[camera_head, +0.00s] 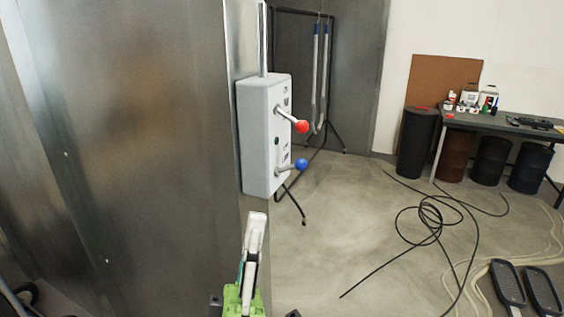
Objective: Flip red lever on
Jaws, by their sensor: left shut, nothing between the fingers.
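A light grey control box (262,140) is mounted at the edge of a metal panel, left of the picture's middle. The red lever (302,126) is the upper one on its face, a metal rod ending in a red ball, sticking out to the right and tilting slightly down. A lever with a blue ball (301,164) sits below it, sticking out to the right. My left gripper (257,222) is at the bottom, pointing up, shut and empty. It is below the box in the picture and apart from both levers. My right gripper is not in view.
A large metal panel (120,150) fills the left side. Black cable (432,222) lies in loops on the floor. A workbench (490,122) with bottles stands at the back right, with dark drums (416,145) by it. Floor in front of the box is clear.

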